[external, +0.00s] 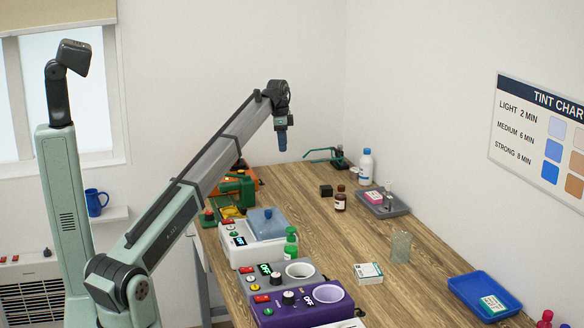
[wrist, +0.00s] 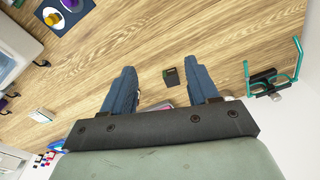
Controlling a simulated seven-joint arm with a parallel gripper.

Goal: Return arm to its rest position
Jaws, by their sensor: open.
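My gripper (external: 282,150) hangs from the end of my raised arm, pointing down above the far part of the wooden table (external: 345,235). In the wrist view its two blue fingers (wrist: 162,82) stand wide apart with nothing held between them. A small dark box (wrist: 172,77) shows in the gap between the fingers, well below them on the table; it also shows in the external view (external: 326,191). The gripper touches nothing that I can see.
Teal-framed glasses (external: 325,154) on a stand are at the back. A brown bottle (external: 340,202), a white bottle (external: 366,168) and a grey tray (external: 398,209) stand right of the gripper. Purple (external: 285,310) and white (external: 240,250) devices line the left edge. A blue tray (external: 464,286) lies front right. Mid-table is mostly clear.

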